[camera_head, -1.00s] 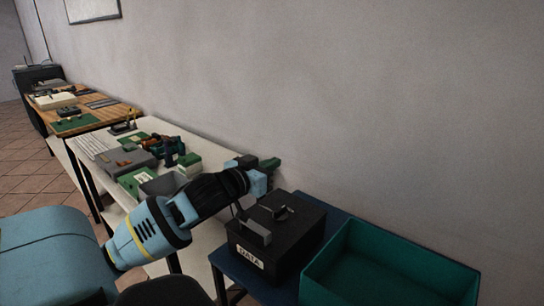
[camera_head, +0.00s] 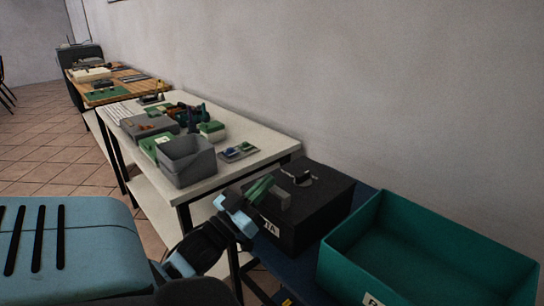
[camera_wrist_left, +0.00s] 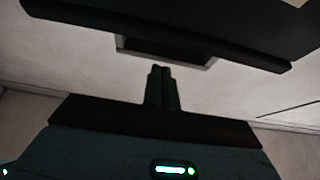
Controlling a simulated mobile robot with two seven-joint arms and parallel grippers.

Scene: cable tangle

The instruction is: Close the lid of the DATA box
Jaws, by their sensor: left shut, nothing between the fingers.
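The black DATA box (camera_head: 325,207) stands on a dark blue table in the head view. Its top looks flat, with a small dark latch-like piece and a grey handle (camera_head: 283,201) near its front edge. I cannot tell whether the lid is fully down. My left gripper (camera_head: 262,188) is shut and empty at the box's front left, beside the handle, covering part of the white label. In the left wrist view the shut fingers (camera_wrist_left: 162,75) point at a grey-edged handle (camera_wrist_left: 165,50) under a dark slab; contact is unclear. My right gripper is not in view.
A teal open bin (camera_head: 430,250) stands right of the box on the blue table (camera_head: 300,273). A white table (camera_head: 235,178) with a grey bin (camera_head: 187,162) and several small parts lies to the left. The wall runs close behind.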

